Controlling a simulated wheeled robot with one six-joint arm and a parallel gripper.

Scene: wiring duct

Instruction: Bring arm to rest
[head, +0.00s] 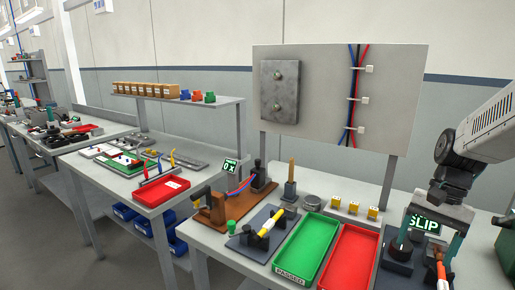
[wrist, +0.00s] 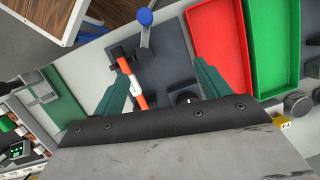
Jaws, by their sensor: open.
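My gripper (head: 428,250) is at the right of the head view, pointing down above a dark fixture plate (head: 396,266). In the wrist view its two teal fingers stand wide apart, with nothing held between them (wrist: 161,72). An orange cable piece with a white sleeve (wrist: 134,85) lies on the dark fixture, beyond the fingers and apart from them. The same orange piece (head: 441,271) shows partly in the head view. My arm is bent downward over the right end of the bench. The SLIP display (head: 425,224) is partly hidden behind my gripper.
A red tray (head: 350,258) and a green PASSED tray (head: 307,250) lie left of my gripper. A second fixture (head: 262,234) holds a yellow piece. An upright panel (head: 330,85) with cables stands behind. A blue-knobbed lever (wrist: 144,18) rises beside the orange piece.

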